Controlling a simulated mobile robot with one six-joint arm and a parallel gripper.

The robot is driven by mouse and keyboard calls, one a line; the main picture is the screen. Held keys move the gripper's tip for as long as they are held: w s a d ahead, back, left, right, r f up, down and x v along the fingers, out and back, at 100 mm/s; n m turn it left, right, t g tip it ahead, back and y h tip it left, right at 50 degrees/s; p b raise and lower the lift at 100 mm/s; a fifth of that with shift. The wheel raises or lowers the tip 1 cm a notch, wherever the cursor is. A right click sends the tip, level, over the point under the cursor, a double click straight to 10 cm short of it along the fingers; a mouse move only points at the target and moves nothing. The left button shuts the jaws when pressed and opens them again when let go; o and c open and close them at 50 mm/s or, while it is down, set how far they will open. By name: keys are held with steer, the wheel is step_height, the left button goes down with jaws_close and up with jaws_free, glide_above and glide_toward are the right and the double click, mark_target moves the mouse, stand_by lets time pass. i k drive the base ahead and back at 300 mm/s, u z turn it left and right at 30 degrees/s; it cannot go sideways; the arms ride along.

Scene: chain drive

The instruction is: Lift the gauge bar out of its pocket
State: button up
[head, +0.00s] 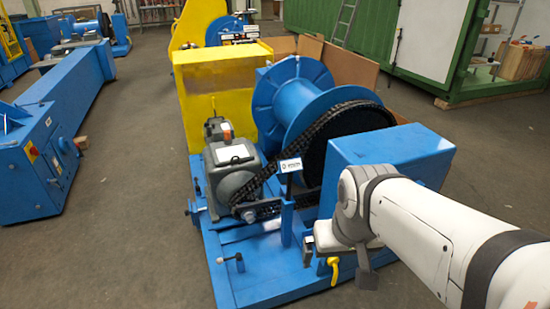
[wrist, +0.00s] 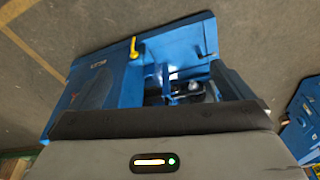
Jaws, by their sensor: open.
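I cannot surely pick out the gauge bar or its pocket in either view. The blue chain drive frame (head: 262,272) carries a small post with a cross handle (head: 230,262) near its front left corner. My gripper (head: 337,260) is at the right front of this frame, beside the blue box, with its fingers apart. I see nothing held in it. A yellow handle (head: 333,271) shows just below it, and also in the wrist view (wrist: 134,47). The wrist view shows my gripper's housing at the bottom, but not the fingertips.
A dark chain (head: 300,140) runs from the blue drum (head: 293,100) to the grey gearbox (head: 232,170). A small label plate (head: 290,165) stands on a blue post. The blue box (head: 390,148) rises beside my arm. Open floor (head: 140,245) lies to the left.

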mark_target(289, 166)
steer(key=z, duration=3.3)
steer(key=k, duration=1.75)
steer(key=u, duration=1.5)
steer(key=i, duration=0.9)
